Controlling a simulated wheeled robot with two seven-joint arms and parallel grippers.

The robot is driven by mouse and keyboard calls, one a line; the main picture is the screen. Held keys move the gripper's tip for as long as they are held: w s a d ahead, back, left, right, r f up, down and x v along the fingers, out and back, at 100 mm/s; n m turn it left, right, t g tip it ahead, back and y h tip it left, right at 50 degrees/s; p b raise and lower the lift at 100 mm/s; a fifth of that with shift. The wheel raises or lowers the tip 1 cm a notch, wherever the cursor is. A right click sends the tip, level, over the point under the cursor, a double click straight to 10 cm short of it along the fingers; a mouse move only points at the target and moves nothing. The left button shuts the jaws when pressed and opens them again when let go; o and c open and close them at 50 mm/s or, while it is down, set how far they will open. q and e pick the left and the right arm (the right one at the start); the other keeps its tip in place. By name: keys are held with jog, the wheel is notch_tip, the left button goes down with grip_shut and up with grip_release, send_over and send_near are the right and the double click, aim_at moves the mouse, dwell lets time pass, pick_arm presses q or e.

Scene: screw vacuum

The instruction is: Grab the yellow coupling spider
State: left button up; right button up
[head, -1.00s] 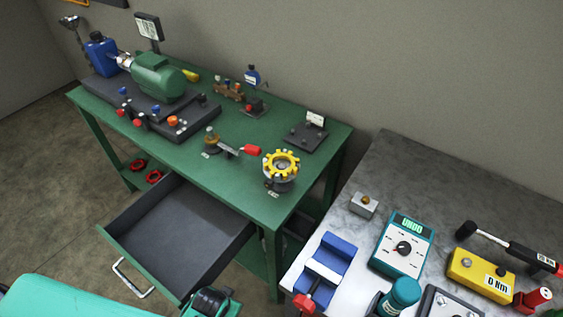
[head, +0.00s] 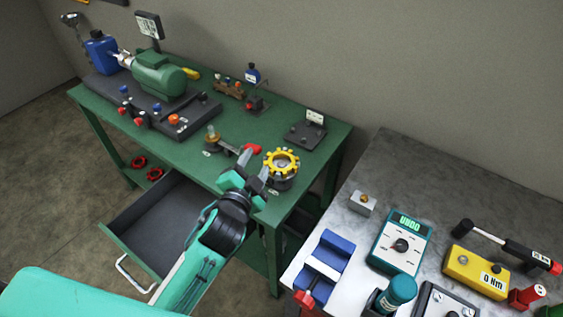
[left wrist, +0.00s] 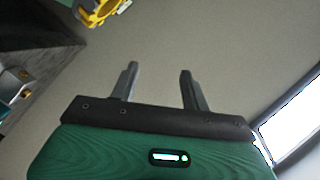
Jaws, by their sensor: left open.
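The yellow coupling spider (head: 281,161) is a toothed ring resting on a dark round holder (head: 282,181) at the right front corner of the green bench. In the left wrist view the spider (left wrist: 98,10) shows at the top left, cut off by the edge. My left gripper (head: 258,166) is open and empty. In the head view its fingers show just left of the spider. In the left wrist view its two fingers (left wrist: 158,72) stand apart with nothing between them, and the spider lies outside them. My right gripper is in neither view.
The green bench (head: 255,125) carries a green motor (head: 160,78), a red-handled tool (head: 250,149) close to the gripper and a dark plate (head: 305,135). An open drawer (head: 150,220) juts out below. A grey table (head: 400,165) with a blue vise (head: 325,262) and instruments stands at right.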

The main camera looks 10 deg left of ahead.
pick_arm(q)
jog(key=w+d+r+m+t+h, duration=0.2)
jog(key=w+d+r+m+h, duration=0.1)
jog(key=d+r+m+h, duration=0.95)
jog(key=s+d+m+g+h, duration=0.25)
jog(key=d+m+g, duration=0.25)
jog(key=m+g, duration=0.5)
jog(key=s+d+m+g+h, duration=0.1)
jog(key=d+m+g+h, duration=0.4)
jog(key=m, duration=1)
jog(key=m+g+y, duration=0.4)
jog(key=m+y, duration=0.6)
jog(key=y, duration=1.1)
send_over(272, 168)
notch_tip(272, 168, down, 10)
jog(key=f+p, duration=0.1)
jog(key=f, duration=0.2)
jog(key=f+p, duration=0.1)
jog(key=f, duration=0.3)
jog(key=shift+d+f+p, duration=0.2)
jog(key=shift+f+p, duration=0.05)
jog(key=shift+p, duration=0.05)
jog(key=shift+f+p, duration=0.4)
jog(key=f+p, duration=0.2)
jog(key=f, duration=0.2)
jog(key=shift+a+f, duration=0.1)
jog(key=shift+a, duration=0.1)
jog(key=shift+f, duration=0.2)
jog(key=c, duration=1)
grip_shut()
